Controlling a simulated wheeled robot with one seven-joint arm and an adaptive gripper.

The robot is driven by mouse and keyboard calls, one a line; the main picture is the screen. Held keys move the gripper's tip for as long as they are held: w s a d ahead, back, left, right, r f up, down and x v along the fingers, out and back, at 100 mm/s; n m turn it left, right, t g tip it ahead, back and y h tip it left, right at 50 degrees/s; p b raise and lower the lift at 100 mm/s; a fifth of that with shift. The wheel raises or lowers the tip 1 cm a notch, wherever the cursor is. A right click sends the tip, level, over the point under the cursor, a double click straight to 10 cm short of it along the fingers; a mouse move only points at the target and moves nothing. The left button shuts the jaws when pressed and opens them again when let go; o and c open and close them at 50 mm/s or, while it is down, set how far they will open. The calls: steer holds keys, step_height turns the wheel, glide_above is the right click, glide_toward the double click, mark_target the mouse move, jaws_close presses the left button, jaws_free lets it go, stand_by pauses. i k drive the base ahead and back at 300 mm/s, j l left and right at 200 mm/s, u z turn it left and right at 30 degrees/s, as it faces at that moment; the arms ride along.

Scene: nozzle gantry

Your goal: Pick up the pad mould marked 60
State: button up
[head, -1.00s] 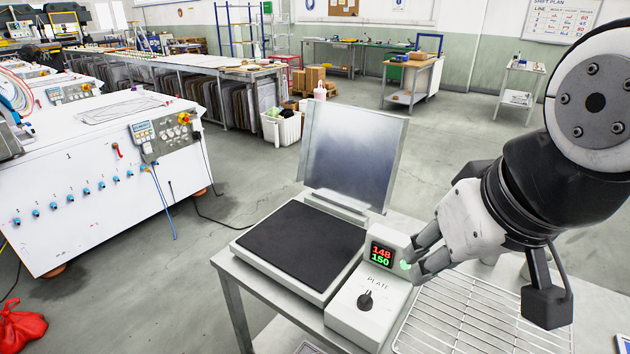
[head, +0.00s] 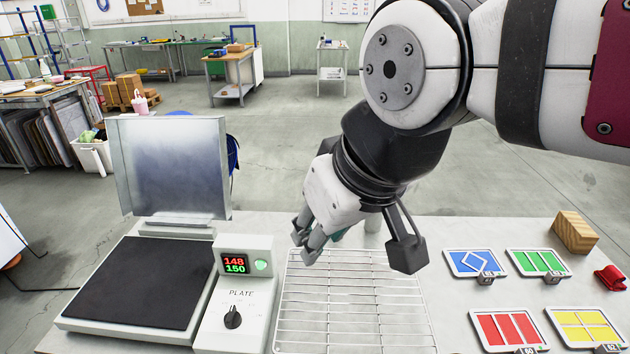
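The pad mould marked 60 (head: 506,328) is a white-framed tray with red bars at the lower right of the head view. Its small dark tag sits at the bottom edge of the picture and reads 60. My gripper (head: 306,243) hangs over the far left part of the wire rack, to the left of the mould and well apart from it. Its fingers show a gap between them and hold nothing that I can see. A blue mould (head: 474,262), a green mould (head: 538,262) and a yellow mould (head: 585,325) lie around the red one.
A wire rack (head: 350,310) lies left of the moulds. Further left stand a control box (head: 235,300) showing 148 and 150 and a press with a dark plate (head: 135,280) and raised lid (head: 172,165). A wooden block (head: 574,231) and a red object (head: 611,278) lie at right.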

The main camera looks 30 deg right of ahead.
mark_target(499, 331)
steer(key=z, duration=1.75)
steer(key=k+j, duration=0.6)
steer(key=j+z, duration=0.05)
steer(key=j, duration=0.05)
